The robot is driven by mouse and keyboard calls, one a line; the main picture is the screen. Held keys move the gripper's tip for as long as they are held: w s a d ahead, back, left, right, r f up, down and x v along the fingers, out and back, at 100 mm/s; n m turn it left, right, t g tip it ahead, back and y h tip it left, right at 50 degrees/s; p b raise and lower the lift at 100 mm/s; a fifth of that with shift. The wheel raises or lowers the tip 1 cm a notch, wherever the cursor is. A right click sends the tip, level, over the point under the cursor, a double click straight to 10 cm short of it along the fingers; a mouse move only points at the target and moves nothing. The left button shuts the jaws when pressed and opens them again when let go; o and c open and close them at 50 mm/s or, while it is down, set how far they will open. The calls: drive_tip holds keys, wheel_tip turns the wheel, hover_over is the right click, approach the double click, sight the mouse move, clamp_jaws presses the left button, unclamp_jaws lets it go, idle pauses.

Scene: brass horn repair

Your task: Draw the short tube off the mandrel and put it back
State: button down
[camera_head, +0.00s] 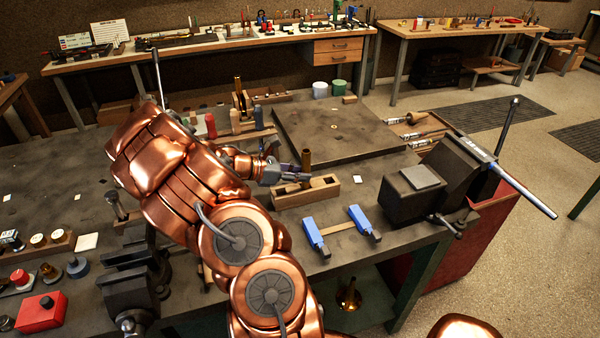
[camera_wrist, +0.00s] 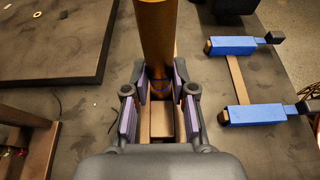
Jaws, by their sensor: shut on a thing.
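A short brown-brass tube (camera_head: 306,160) stands upright just above a long wooden block (camera_head: 328,192) on the bench. My gripper (camera_head: 297,178) comes in from the left and is shut on the tube's lower part. In the wrist view the tube (camera_wrist: 157,40) rises between my gripper's purple-padded fingers (camera_wrist: 160,90), with the wooden block (camera_wrist: 161,122) below. I cannot make out the mandrel, nor tell whether the tube is still around it or clear of it.
Two blue clamps (camera_head: 315,236) (camera_head: 362,222) joined by a wooden strip lie in front of the block. A dark vise (camera_head: 410,192) stands at right. A flat dark plate (camera_head: 340,132) lies behind. Bottles (camera_head: 235,120) and another upright brass piece (camera_head: 238,88) stand behind my arm.

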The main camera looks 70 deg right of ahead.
drive_tip(key=shift+f+b, duration=0.65)
drive_tip(key=shift+f, duration=0.6)
drive_tip(key=c, duration=0.9)
unclamp_jaws()
drive_tip(key=shift+o, duration=0.2)
drive_tip(key=v, duration=1.2)
